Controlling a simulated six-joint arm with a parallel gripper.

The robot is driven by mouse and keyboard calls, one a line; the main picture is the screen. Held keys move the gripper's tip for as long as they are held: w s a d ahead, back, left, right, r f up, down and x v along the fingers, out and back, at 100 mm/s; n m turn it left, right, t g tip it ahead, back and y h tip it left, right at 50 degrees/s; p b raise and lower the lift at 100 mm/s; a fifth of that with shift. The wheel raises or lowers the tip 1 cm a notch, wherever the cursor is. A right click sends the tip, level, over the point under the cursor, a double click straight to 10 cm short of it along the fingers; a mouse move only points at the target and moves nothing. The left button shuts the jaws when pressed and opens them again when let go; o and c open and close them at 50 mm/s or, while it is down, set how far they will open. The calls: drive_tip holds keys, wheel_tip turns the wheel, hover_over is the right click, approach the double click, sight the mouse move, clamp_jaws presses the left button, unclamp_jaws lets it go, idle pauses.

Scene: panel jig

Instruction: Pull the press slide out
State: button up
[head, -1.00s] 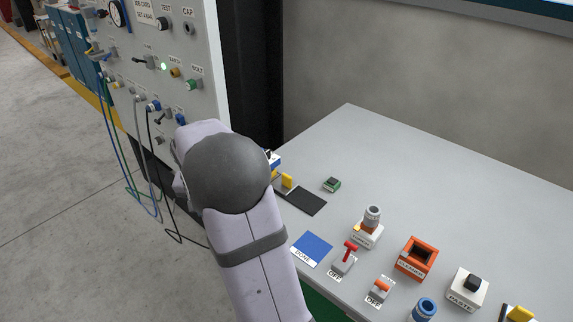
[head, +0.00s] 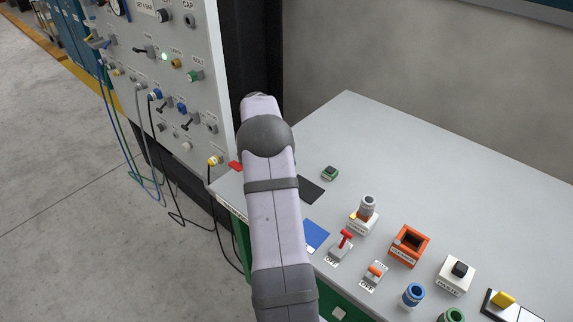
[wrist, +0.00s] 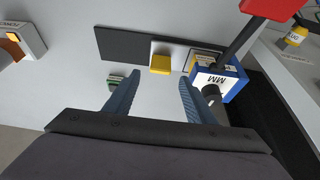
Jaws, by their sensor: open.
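In the wrist view, the press is a blue box (wrist: 236,84) with a white "MM" label and a black lever ending in a red handle (wrist: 270,8). A pale slide plate (wrist: 164,47) with a yellow block (wrist: 160,65) at its front edge, which looks like the press slide's grip, lies on a dark strip (wrist: 122,44) beside the press. My gripper (wrist: 159,78) is open, its two blue fingers pointing towards the yellow block. The block appears between the fingertips or just beyond them; contact cannot be told. In the head view my arm hides the gripper and the slide.
A small green block (head: 330,173) sits on the table, partly behind my left finger in the wrist view (wrist: 114,80). The upright panel (head: 165,85) with hanging cables stands left. Switches and an orange box (head: 409,246) stand along the table's front. The table's back is clear.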

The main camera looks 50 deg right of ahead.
drive_tip(key=shift+p+x, duration=0.9)
drive_tip(key=shift+x, duration=2.2)
drive_tip(key=shift+c, duration=0.3)
clamp_jaws()
drive_tip(key=s+b, duration=0.4)
drive_tip(key=s, duration=0.7)
drive_tip(key=shift+s+b, duration=0.2)
drive_tip(key=shift+b, duration=0.1)
drive_tip(key=shift+o, duration=0.3)
unclamp_jaws()
drive_tip(key=shift+s, duration=0.15)
drive_tip(key=b+v, duration=0.1)
drive_tip(key=v, duration=0.6)
drive_tip(key=shift+r, duration=0.2)
